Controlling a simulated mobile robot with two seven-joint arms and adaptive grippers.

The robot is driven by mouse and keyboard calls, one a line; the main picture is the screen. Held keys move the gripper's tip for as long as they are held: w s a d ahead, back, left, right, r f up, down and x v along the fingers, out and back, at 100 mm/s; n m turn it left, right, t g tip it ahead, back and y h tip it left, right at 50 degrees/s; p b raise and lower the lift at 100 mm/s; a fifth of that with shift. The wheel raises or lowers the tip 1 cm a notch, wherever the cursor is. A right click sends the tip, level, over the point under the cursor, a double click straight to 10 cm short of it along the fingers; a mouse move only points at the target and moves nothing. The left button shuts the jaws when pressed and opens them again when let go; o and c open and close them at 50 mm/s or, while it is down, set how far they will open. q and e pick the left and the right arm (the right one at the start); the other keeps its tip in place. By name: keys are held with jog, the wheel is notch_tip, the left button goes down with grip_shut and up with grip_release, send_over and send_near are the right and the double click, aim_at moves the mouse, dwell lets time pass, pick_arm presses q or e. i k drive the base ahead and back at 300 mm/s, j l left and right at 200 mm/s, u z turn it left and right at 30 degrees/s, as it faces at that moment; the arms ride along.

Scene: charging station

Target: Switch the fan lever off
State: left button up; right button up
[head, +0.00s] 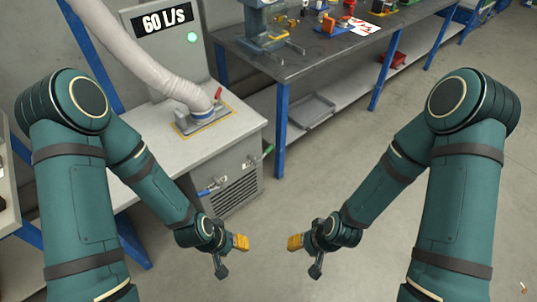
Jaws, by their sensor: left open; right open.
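A grey cabinet (225,130) stands left of centre, with a ribbed white hose (150,68) joined to its top. A small red lever (218,93) stands at the hose's base. No label shows which is the fan lever. My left gripper (232,256) is open and empty, in front of and below the blue handle, apart from it. My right gripper (304,257) is open and empty, to the right over clear floor.
A panel behind the cabinet has a display (166,19) reading 60 L/s and a lit green light (192,39). A dark workbench (330,60) with blue legs holds tools and parts; a grey tray (311,110) lies on its lower shelf. The floor (350,140) at centre is clear.

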aim_at(257, 163)
jog(key=i+l, duration=0.15)
jog(key=l, duration=0.2)
jog(key=i+l, duration=0.15)
jog(key=l, duration=0.25)
jog(key=i+l+u, duration=0.1)
jog(key=l, duration=0.25)
jog(key=i+l, duration=0.2)
jog(key=l, duration=0.15)
jog(key=i+l+u, duration=0.1)
jog(key=l, duration=0.3)
jog(key=i+l, duration=0.15)
jog(key=l, duration=0.25)
jog(key=i+l, duration=0.1)
jog(key=l, duration=0.25)
jog(key=i+l+u, duration=0.1)
jog(key=l, duration=0.3)
